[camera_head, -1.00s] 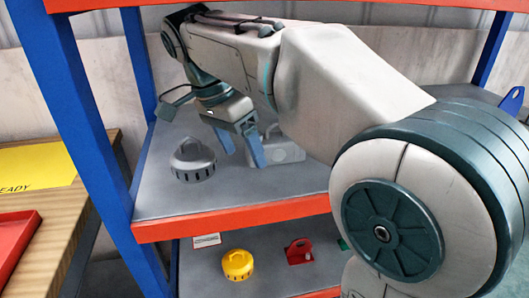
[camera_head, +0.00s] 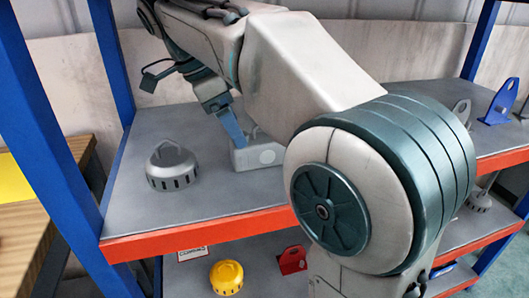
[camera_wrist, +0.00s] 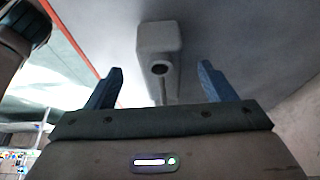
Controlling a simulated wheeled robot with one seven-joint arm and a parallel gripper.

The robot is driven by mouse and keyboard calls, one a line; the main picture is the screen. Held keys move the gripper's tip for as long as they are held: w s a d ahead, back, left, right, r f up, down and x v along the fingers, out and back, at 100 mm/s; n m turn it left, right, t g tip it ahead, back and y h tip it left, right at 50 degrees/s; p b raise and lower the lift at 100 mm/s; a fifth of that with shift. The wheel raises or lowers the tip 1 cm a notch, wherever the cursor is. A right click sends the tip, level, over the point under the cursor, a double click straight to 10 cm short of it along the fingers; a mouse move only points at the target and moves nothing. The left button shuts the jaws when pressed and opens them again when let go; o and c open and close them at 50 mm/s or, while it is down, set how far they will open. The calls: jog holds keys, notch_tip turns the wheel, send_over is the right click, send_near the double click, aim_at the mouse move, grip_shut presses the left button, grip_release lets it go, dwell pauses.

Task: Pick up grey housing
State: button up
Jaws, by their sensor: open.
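The grey housing (camera_head: 258,156), a rounded box with a round mark on its front, stands on the upper grey shelf, partly hidden behind my arm. In the wrist view the housing (camera_wrist: 158,38) shows a dark round hole and a thin rod below it. My gripper (camera_head: 231,124) is beside the housing in the head view, where one blue finger shows clearly. In the wrist view my gripper (camera_wrist: 161,70) is open, with one blue finger on each side of the housing's line and visible gaps to it. Whether a finger touches it cannot be told from the head view.
A grey slotted cap (camera_head: 172,168) stands left on the same shelf. The orange shelf edge (camera_head: 190,232) runs in front. A yellow cap (camera_head: 227,277) and a red part (camera_head: 292,260) lie on the shelf below.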

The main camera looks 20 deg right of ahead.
aim_at(265, 138)
jog(key=d, duration=0.4)
jog(key=shift+d+b, duration=0.2)
jog(key=shift+b, duration=0.1)
jog(key=b+x, duration=0.2)
jog(key=x, duration=0.3)
jog(key=c, duration=1.4)
jog(key=shift+c, duration=0.2)
jog(key=shift+r, duration=0.15)
